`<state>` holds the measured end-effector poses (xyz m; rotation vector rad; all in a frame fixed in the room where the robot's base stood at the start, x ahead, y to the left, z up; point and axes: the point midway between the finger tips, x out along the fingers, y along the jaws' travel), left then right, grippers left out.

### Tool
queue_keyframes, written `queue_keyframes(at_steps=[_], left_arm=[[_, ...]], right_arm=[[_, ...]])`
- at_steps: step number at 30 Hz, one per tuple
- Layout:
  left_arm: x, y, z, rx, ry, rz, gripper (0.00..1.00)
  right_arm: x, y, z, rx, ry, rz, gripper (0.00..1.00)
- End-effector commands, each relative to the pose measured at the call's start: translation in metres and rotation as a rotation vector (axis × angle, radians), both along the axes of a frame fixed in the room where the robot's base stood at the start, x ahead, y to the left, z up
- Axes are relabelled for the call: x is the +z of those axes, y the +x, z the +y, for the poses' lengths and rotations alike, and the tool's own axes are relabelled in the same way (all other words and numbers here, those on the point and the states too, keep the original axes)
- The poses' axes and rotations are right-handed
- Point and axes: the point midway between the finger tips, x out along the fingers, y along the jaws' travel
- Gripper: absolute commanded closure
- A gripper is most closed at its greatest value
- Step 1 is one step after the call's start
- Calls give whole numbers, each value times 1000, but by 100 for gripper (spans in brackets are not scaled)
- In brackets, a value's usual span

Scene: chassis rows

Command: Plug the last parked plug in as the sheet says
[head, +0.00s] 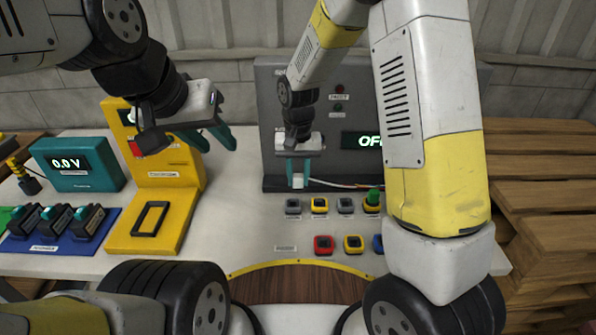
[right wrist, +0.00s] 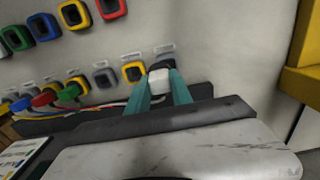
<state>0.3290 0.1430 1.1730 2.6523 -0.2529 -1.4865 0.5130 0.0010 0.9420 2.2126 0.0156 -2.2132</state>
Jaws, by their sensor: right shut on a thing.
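My right gripper (head: 297,172) is shut on a white plug (head: 298,181), in front of the grey panel's base. In the right wrist view the white plug (right wrist: 158,79) is between the teal fingers, close to the end socket of the near row. In the head view that grey socket (head: 293,206) is just below the plug; the plug looks apart from it. A green plug (head: 373,197) stands in a socket further right. My left gripper (head: 212,138) is open and empty above the yellow stand. The sheet (right wrist: 18,158) is only partly in view and unreadable.
More sockets include yellow (head: 320,205) and red (head: 324,244) ones. A teal meter (head: 75,165) reads 0.0 V.

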Motion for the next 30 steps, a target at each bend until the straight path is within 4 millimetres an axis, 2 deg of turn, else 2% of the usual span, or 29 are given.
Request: queue_keyframes(at_steps=[7, 21, 30], left_arm=[[0, 0, 0, 0, 0, 0, 64], [0, 0, 0, 0, 0, 0, 64], [0, 0, 0, 0, 0, 0, 64]], right_arm=[[-4, 7, -1, -17, 0, 3, 100], [-42, 7, -1, -16, 0, 1, 100], [-46, 7, -1, -16, 1, -1, 100]])
